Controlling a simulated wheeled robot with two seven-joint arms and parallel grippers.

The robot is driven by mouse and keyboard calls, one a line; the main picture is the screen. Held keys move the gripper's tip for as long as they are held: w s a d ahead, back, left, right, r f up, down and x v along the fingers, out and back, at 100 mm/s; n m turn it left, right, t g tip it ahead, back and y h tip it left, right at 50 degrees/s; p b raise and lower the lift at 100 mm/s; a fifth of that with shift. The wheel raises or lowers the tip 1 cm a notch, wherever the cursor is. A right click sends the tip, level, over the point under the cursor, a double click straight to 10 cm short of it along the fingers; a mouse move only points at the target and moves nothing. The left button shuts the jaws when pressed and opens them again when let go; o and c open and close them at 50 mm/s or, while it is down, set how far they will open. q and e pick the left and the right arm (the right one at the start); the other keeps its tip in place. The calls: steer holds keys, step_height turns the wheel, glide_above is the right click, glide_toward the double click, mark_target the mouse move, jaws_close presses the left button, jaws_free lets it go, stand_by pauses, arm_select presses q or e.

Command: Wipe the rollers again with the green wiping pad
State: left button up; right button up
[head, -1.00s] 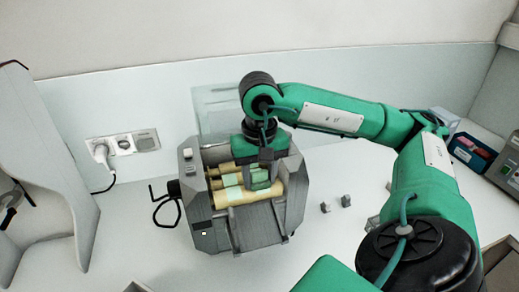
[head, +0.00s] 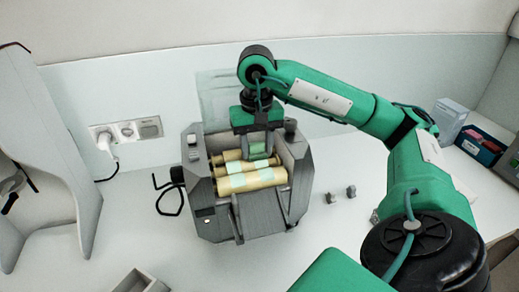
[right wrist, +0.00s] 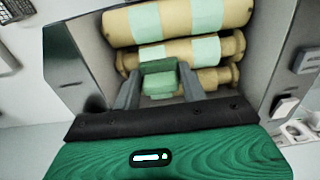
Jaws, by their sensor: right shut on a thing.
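The grey mill (head: 222,220) stands on the white worktop, with several cream-yellow rollers lying side by side in its open top. The front roller (head: 270,177) and the ones behind it carry pale green patches; they also show in the right wrist view (right wrist: 120,28). My right gripper (head: 257,150) reaches down over the rear rollers, shut on the green wiping pad (right wrist: 158,68). The pad is between the fingers, low over the rear rollers; I cannot tell whether it touches them. My left gripper is not in view.
A grey open box (head: 140,283) is at the front. Boxes (head: 478,146) stand at far right.

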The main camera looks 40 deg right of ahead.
mark_target(264, 174)
steer(key=shift+w+d, duration=0.45)
steer(key=shift+w, duration=0.4)
steer(key=shift+w+d, duration=0.45)
steer(key=shift+w, duration=0.35)
steer(key=shift+s+a+f+b, duration=0.1)
steer(key=shift+s+a+b, duration=0.2)
steer(key=shift+s, duration=0.25)
steer(key=shift+s+a+f+b, duration=0.1)
steer(key=shift+s+a+b, duration=0.2)
steer(key=shift+s, duration=0.25)
steer(key=shift+w+d+r, duration=0.1)
steer(key=shift+w+d, duration=0.2)
steer(key=shift+w, duration=0.25)
steer(key=shift+w+d+r, duration=0.1)
steer(key=shift+w+d, duration=0.2)
steer(key=shift+w, duration=0.2)
steer(key=shift+s+a, duration=0.4)
steer(key=shift+s, duration=0.35)
steer(key=shift+s+a, duration=0.4)
steer(key=shift+s, duration=0.3)
steer(key=shift+s+a+f+b, duration=0.1)
steer(key=shift+s+a+b, duration=0.2)
steer(key=shift+s, duration=0.25)
steer(key=shift+s+a+b, duration=0.2)
steer(key=shift+s+a, duration=0.05)
steer(key=shift+s, duration=0.3)
steer(key=shift+s+a, duration=0.5)
steer(key=shift+s, duration=0.35)
steer(key=shift+s+a, duration=0.45)
steer(key=shift+s, duration=0.35)
